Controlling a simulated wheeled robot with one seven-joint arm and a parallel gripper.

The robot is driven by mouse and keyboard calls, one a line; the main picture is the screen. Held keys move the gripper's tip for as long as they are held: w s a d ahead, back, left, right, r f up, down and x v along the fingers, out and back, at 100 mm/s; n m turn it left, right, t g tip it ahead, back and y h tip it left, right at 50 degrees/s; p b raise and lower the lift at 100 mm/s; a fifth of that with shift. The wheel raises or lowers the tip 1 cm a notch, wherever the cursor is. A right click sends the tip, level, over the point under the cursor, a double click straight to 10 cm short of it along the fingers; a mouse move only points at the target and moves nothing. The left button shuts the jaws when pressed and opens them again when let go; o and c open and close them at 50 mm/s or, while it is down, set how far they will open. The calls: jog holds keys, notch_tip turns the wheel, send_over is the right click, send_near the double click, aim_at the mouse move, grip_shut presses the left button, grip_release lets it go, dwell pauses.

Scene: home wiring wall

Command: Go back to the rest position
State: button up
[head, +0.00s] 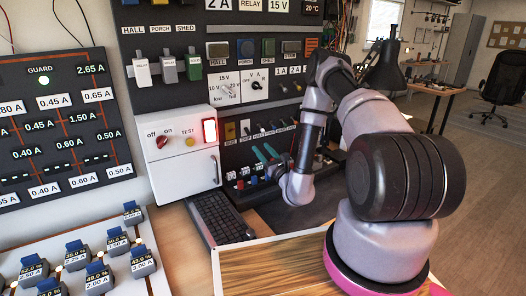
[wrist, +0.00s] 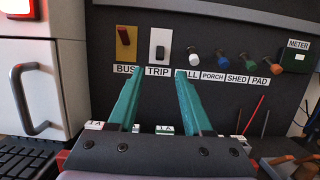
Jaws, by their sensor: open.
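My gripper (wrist: 160,76) is open in the wrist view. Its two teal fingers stand apart and hold nothing. They point at the dark panel (wrist: 230,100), with the tips below the yellow BUS switch (wrist: 126,42) and the white TRIP switch (wrist: 160,45). I cannot tell how far the tips are from the panel. The left finger partly overlaps the labels, and the right one covers the start of the HALL label. In the head view the teal fingers of my gripper (head: 264,156) show low before the wall, and my arm reaches in from the right.
A white box with a lit red light (head: 209,130) and a handled door stands left of my gripper. A keyboard (head: 219,216) lies below it. Coloured plugs (wrist: 223,58) and a meter (wrist: 296,58) are on the panel. A black lamp (head: 385,70) stands behind my arm.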

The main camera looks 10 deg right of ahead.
dwell(0.4)
jog(key=a+r+n+g+y, duration=0.1)
jog(key=a+r+n+y, duration=0.2)
jog(key=r+y, duration=0.15)
jog(key=a+r+n+g+y, duration=0.2)
jog(key=a+r+n+y, duration=0.1)
jog(key=r, duration=0.3)
jog(key=s+a+r+n+g+y, duration=0.3)
jog(key=s+a+r+n+g, duration=0.1)
jog(key=s+r+n+g, duration=0.45)
jog(key=s+a+r+n+g+y, duration=0.3)
jog(key=s+a+r+n+g, duration=0.2)
jog(key=s+r+n+g, duration=0.3)
jog(key=s+d+r+n+g+h, duration=0.1)
jog(key=s+d+n+h, duration=0.1)
jog(key=s+h, duration=0.35)
jog(key=s+d+r+n+g+h, duration=0.1)
jog(key=s+d+n+g+h, duration=0.1)
jog(key=s+d+n+h, duration=0.3)
jog(key=s+d+r+m+t+h, duration=0.1)
jog(key=s+d+r+t+h, duration=0.3)
jog(key=d+r+t+h, duration=0.3)
jog(key=d+t, duration=0.2)
jog(key=d, duration=0.2)
jog(key=shift+s+r+t, duration=0.15)
jog(key=shift+r+t, duration=0.1)
jog(key=shift+t, duration=0.1)
